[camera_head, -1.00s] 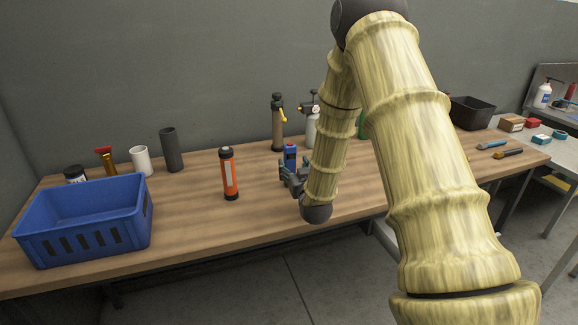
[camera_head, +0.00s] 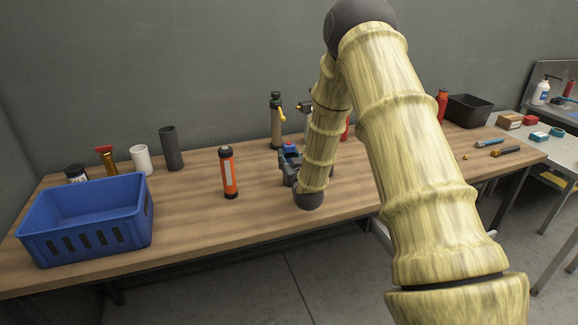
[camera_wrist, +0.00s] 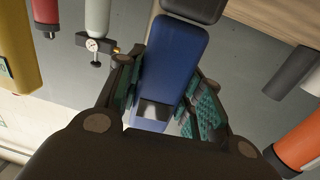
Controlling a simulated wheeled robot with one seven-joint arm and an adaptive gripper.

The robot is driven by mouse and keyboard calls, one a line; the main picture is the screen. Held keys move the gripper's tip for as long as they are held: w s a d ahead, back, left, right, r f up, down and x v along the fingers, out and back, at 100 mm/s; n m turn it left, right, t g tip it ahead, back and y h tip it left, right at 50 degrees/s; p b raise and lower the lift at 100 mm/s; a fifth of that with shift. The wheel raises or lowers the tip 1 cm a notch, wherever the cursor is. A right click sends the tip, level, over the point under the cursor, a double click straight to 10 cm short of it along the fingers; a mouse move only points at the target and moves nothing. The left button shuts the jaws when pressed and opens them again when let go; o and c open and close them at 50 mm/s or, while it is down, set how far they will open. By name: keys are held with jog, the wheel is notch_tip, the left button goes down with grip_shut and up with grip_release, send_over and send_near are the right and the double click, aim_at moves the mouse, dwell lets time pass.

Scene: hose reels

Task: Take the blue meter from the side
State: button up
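The blue meter (camera_head: 290,149) stands on the wooden workbench (camera_head: 190,205), partly hidden by my gripper (camera_head: 289,165). In the wrist view the blue meter (camera_wrist: 172,62) lies between the two fingers of my gripper (camera_wrist: 166,98), with its dark top end at the upper edge. The fingers with teal pads are spread, one on each side of the meter. A gap shows between the meter's lower part and the right pad. The left pad is very close to the meter; I cannot tell whether it touches.
An orange flashlight (camera_head: 229,173) stands left of my gripper. A tan bottle with a yellow lever (camera_head: 277,120) stands behind. A blue crate (camera_head: 85,215) is at the bench's left end. A black bin (camera_head: 468,111) is at right. Bench space between crate and flashlight is clear.

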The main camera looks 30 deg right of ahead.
jog(key=shift+c, duration=1.4)
jog(key=shift+r, duration=0.1)
